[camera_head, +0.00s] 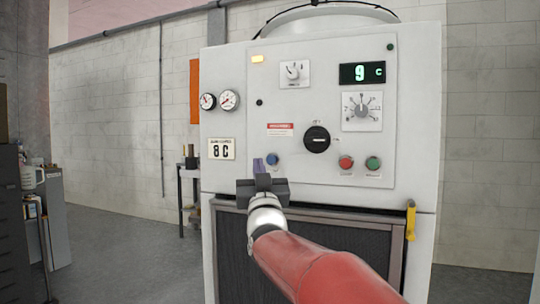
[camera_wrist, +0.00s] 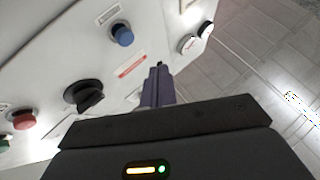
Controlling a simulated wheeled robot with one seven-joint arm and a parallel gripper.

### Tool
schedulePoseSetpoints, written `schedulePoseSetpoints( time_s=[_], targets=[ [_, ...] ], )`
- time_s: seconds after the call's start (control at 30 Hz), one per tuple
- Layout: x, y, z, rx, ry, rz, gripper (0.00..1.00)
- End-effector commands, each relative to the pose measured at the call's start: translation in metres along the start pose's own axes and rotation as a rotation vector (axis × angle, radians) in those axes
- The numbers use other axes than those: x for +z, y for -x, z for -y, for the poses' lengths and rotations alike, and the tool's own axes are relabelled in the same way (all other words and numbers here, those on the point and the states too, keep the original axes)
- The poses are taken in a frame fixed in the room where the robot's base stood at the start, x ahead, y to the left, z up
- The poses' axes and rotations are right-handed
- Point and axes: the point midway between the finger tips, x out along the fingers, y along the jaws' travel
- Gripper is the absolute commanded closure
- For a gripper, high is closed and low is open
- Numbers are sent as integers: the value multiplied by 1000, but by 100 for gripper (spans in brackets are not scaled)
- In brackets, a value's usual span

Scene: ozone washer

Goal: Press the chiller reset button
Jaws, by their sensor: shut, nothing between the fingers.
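The chiller (camera_head: 325,198) is a white cabinet with a control panel facing me. A blue button (camera_head: 272,159) sits low on the panel's left; its label is too small to read. It also shows in the wrist view (camera_wrist: 122,35), up and left of my fingertips. A red button (camera_head: 345,162) and a green button (camera_head: 373,164) sit lower right on the panel. My gripper (camera_head: 259,166) is shut and empty, its fingers pointing up toward the panel, just left of the blue button in the head view. The fingers (camera_wrist: 159,75) appear apart from the button.
A black rotary knob (camera_head: 317,139) sticks out right of the blue button. A display (camera_head: 362,73) reads 9 C. A yellow handle (camera_head: 411,220) hangs lower right. Open floor lies left.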

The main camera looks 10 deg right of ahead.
Motion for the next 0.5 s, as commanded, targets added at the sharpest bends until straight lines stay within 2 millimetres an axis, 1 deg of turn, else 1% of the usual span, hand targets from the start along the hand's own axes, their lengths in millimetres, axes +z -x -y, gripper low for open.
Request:
schedulePoseSetpoints(
  time_s=[0.03,0.1,0.17,0.3,0.5],
  targets=[
    [1,-8,-4,2,3,2,100],
    [6,-14,-9,0,3,2,100],
    [12,-17,-12,1,1,0,100],
    [19,-26,-19,0,1,0,100],
    [22,-31,-22,0,0,0,100]
  ],
)
